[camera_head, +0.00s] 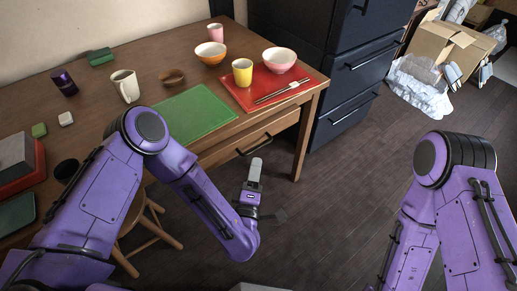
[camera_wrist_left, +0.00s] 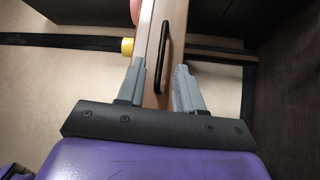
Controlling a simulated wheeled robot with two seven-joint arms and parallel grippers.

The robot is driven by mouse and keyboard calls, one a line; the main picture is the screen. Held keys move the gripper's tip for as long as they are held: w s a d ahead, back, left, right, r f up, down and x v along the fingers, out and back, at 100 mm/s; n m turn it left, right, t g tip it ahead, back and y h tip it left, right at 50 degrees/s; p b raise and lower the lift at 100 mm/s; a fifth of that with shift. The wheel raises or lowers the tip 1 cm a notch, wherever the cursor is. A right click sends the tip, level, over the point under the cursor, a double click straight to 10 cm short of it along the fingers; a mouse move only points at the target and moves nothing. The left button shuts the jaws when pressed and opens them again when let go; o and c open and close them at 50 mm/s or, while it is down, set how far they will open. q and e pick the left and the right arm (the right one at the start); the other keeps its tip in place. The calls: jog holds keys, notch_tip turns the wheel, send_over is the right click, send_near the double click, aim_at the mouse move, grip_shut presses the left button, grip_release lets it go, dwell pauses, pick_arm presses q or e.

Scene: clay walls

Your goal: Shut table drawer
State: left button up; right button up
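The wooden table (camera_head: 150,69) has a drawer (camera_head: 277,125) in its front, below the tabletop edge. A dark bar handle (camera_head: 254,146) is on the drawer front. How far the drawer stands out is hard to tell. My left gripper (camera_head: 254,168) is in front of the drawer, just below the handle in the head view. In the left wrist view, the grey fingers of the left gripper (camera_wrist_left: 160,88) are apart, with the wooden drawer front (camera_wrist_left: 170,30) and its black handle (camera_wrist_left: 162,55) showing between and beyond them. Contact cannot be told. My right gripper is out of view.
A dark cabinet (camera_head: 345,75) stands right of the table. A wooden stool (camera_head: 150,235) is at the lower left. Bowls, cups, a green mat (camera_head: 188,114) and a red mat (camera_head: 262,90) lie on the tabletop. The floor (camera_head: 330,205) in front is clear.

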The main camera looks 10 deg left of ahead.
pick_arm(q)
jog(key=w, duration=0.6)
jog(key=shift+w+r, duration=0.15)
jog(key=shift+r, duration=0.2)
grip_shut()
